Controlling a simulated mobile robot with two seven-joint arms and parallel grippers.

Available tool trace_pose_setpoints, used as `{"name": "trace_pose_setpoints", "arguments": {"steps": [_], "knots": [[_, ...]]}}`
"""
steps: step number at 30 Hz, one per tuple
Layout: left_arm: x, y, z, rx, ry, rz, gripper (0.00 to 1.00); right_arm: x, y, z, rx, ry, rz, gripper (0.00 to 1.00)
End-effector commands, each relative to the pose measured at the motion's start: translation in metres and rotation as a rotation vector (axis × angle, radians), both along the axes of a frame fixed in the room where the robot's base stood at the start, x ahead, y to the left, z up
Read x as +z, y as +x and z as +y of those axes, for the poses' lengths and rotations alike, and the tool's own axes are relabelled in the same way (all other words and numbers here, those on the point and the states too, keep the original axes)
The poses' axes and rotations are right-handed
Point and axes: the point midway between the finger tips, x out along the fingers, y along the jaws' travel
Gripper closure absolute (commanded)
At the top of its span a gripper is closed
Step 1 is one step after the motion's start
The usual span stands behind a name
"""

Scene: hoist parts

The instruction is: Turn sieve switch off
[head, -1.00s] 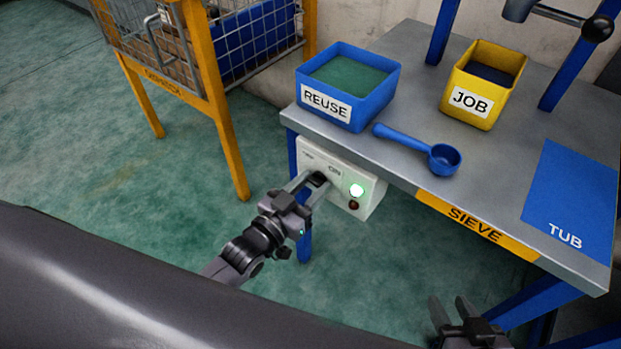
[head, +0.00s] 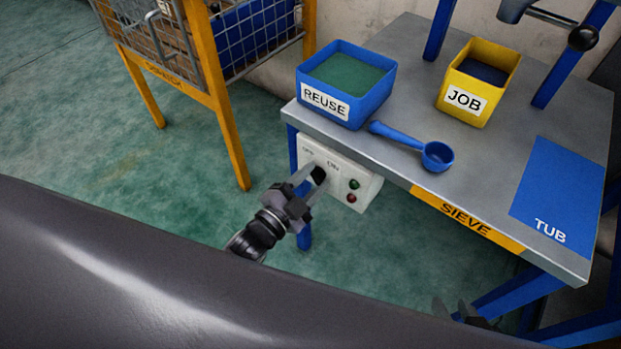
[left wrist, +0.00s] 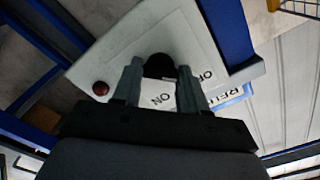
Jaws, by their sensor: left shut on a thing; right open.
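The white sieve switch box (head: 366,190) is mounted under the front left of the bench, marked OFF at left and ON at right. Its black switch knob (head: 319,174) is between the fingers of my left gripper (head: 311,182), which is shut on it. The left wrist view shows the knob (left wrist: 160,66) between both fingertips (left wrist: 159,77). The green lamp (head: 354,184) is dark; the red lamp (head: 351,198) looks dull red, also in the left wrist view (left wrist: 100,88). The knob's exact angle is hard to tell. My right gripper (head: 453,307) is open, low and mostly hidden.
The SIEVE bench (head: 400,165) carries a blue REUSE tub (head: 372,107), a blue scoop (head: 436,157), a yellow JOB tub (head: 490,101) and a blue TUB mat (head: 565,190). A yellow-framed mesh cage (head: 228,130) stands left. Green floor is clear between.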

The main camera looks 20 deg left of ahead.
Motion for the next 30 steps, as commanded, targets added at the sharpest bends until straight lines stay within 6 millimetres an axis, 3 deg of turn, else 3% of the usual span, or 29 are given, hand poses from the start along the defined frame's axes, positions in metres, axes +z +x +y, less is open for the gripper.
{"name": "trace_pose_setpoints", "arguments": {"steps": [22, 23, 24, 30], "knots": [[-0.0001, -0.0001, -0.0003, 0.000, 0.081, -0.029, 0.88, -0.0024, -0.0011, -0.0003, -0.001, 0.000, 0.007, 0.57], [-0.0001, -0.0001, -0.0003, 0.000, 0.081, -0.029, 0.48, -0.0022, -0.0009, -0.0002, -0.001, 0.000, 0.007, 0.57], [-0.0001, -0.0001, -0.0003, 0.000, 0.081, -0.029, 0.35, -0.0018, -0.0004, -0.0002, -0.001, 0.000, 0.006, 0.57], [0.0000, 0.0000, -0.0001, 0.000, 0.079, -0.029, 0.32, 0.0012, 0.0023, 0.0002, -0.001, 0.001, -0.002, 0.57]]}}
